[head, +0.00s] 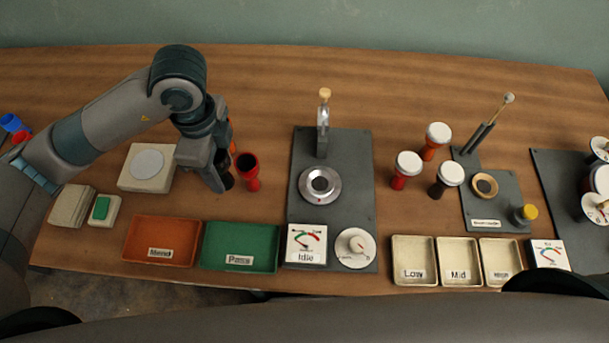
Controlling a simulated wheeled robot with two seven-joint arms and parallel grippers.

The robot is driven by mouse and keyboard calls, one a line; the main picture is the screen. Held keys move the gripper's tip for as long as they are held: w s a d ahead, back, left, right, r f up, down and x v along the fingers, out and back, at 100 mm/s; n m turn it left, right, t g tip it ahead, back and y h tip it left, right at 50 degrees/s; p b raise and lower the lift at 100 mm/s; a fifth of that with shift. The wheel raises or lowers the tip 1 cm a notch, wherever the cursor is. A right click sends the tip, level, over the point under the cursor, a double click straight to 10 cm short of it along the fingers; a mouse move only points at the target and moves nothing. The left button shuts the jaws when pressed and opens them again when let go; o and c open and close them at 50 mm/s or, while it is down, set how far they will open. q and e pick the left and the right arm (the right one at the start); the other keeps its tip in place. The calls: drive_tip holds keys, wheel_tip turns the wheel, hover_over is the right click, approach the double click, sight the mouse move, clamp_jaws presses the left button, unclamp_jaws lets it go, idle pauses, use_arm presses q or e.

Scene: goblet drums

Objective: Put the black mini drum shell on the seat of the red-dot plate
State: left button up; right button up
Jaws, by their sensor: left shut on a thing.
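My left gripper (222,172) is shut on a dark, cup-like piece, the black mini drum shell (228,182), which is mostly hidden by the fingers. It is just left of a standing red shell (248,172). An orange shell shows partly behind the gripper. The grey centre plate (345,205) lies to the right, with a silver ring seat (320,184) that looks empty. Another grey plate (507,207) at the right has a tan ring seat with a dark centre (485,185). My right gripper is not in view.
A post clamp (323,125) stands behind the silver seat. An orange tray (160,241) and a green tray (240,247) lie in front of the gripper. Several white-topped drums (408,165) stand right of the centre plate. Three cream trays (414,260) line the front edge.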

use_arm(q)
drive_tip(key=m, duration=0.3)
drive_tip(key=shift+w+a+r+m, duration=0.25)
drive_tip(key=shift+w+r+m, duration=0.05)
drive_tip(key=shift+w, duration=0.05)
drive_tip(key=shift+w+a+r+m, duration=0.1)
drive_tip(key=shift+w+r+m, duration=0.05)
drive_tip(key=shift+m, duration=0.45)
drive_tip(key=shift+w+a+r+m, duration=0.1)
drive_tip(key=shift+m, duration=0.5)
drive_tip(key=w+a+r+n, duration=0.3)
drive_tip(key=r+n, duration=0.2)
drive_tip(key=n, duration=0.8)
drive_tip(key=w+a+r+n, duration=0.3)
drive_tip(key=r+n, duration=0.1)
drive_tip(key=n, duration=0.9)
drive_tip(key=shift+w+r, duration=0.3)
drive_tip(key=shift+r, duration=0.1)
drive_tip(key=shift+s, duration=0.1)
